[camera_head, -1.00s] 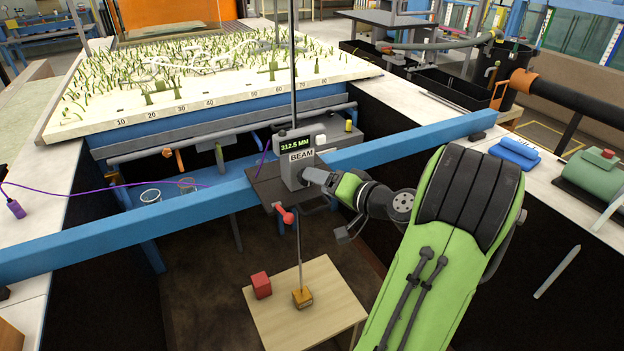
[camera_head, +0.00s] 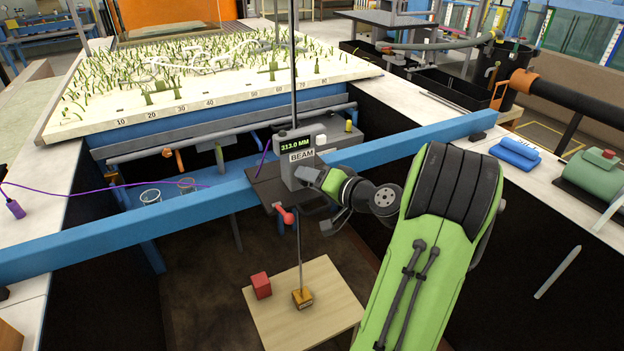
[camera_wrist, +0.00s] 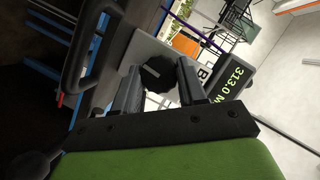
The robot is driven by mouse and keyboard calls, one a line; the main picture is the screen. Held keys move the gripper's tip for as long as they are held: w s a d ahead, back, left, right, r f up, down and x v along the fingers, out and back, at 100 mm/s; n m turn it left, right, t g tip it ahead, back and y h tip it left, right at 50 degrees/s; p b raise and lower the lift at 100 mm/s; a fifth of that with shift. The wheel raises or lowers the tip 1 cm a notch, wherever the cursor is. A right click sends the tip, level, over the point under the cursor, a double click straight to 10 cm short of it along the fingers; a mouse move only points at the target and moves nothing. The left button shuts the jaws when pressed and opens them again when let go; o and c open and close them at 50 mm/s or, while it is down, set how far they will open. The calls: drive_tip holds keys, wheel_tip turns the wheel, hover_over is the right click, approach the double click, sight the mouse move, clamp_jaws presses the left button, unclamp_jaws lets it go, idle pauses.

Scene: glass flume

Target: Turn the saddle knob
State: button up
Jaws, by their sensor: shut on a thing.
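The saddle (camera_head: 291,152) is a grey housing marked BEAM on the blue beam, and its green display reads 313.0 MM. In the wrist view the saddle knob (camera_wrist: 158,72) is dark, round and ribbed, with a pale line on its face. My gripper (camera_wrist: 159,76) has one finger on each side of the knob and is shut on it. In the head view my gripper (camera_head: 309,176) is at the saddle's right side and hides the knob. The display also shows in the wrist view (camera_wrist: 237,85), turned sideways.
A thin rod (camera_head: 299,250) hangs below the saddle to a small orange block (camera_head: 302,299) over a wooden board (camera_head: 330,310). A red cube (camera_head: 261,285) is beside it. A red-ended lever (camera_head: 286,215) sticks out under the saddle. The blue beam (camera_head: 120,235) spans the flume.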

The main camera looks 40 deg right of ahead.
drive_tip(key=o, duration=1.1)
drive_tip(key=shift+c, duration=0.2)
drive_tip(key=p+v, duration=0.1)
drive_tip(key=v, duration=1.4)
drive_tip(key=shift+s, duration=0.45)
